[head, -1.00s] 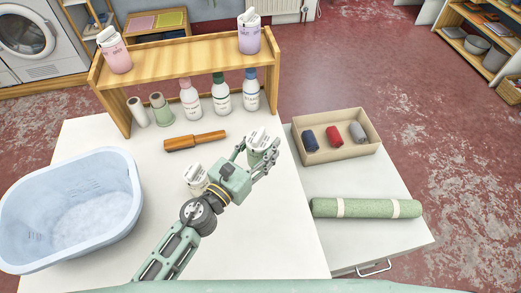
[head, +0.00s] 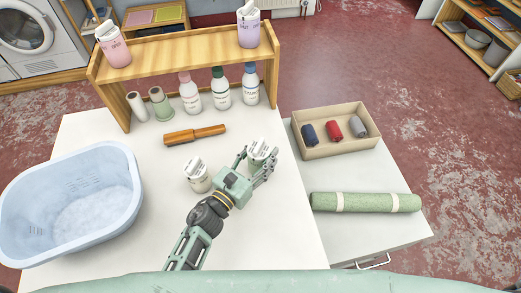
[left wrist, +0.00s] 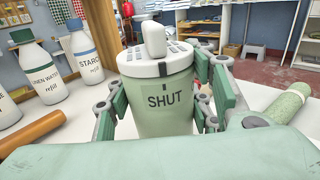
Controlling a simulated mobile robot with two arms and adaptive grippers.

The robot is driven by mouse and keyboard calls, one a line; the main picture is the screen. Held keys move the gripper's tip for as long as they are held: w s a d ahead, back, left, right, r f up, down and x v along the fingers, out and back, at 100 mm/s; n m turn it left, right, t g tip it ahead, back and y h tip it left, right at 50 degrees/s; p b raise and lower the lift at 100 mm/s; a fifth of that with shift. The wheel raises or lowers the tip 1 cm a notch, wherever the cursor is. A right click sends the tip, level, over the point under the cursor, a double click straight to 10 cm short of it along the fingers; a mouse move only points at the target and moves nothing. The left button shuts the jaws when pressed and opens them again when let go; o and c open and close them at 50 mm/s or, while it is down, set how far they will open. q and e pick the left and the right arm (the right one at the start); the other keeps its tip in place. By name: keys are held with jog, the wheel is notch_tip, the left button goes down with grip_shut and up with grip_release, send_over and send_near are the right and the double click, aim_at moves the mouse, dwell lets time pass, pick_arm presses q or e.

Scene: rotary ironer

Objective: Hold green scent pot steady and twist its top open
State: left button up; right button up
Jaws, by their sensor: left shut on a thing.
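The green scent pot (left wrist: 165,115) has a white slotted top (left wrist: 155,60) with a raised knob. The top sits on the pot, and the word SHUT faces the left wrist camera. My left gripper (head: 256,166) is shut around the green pot's body, with a finger on each side below the top. The pot also shows in the head view (head: 258,158), upright or nearly so, over the right part of the white table (head: 150,225). Its base is hidden, so I cannot tell whether it touches the table. My right gripper is not in view.
A second white-topped pot (head: 197,177) stands just left of my gripper. A blue tub (head: 70,205) is at left. A tan box (head: 335,148) and green roll (head: 365,202) are at right.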

pick_arm(q)
jog(key=shift+f, duration=1.25)
jog(key=shift+f, duration=0.15)
jog(key=o, duration=1)
jog(key=shift+r, duration=0.3)
jog(key=c, duration=1.1)
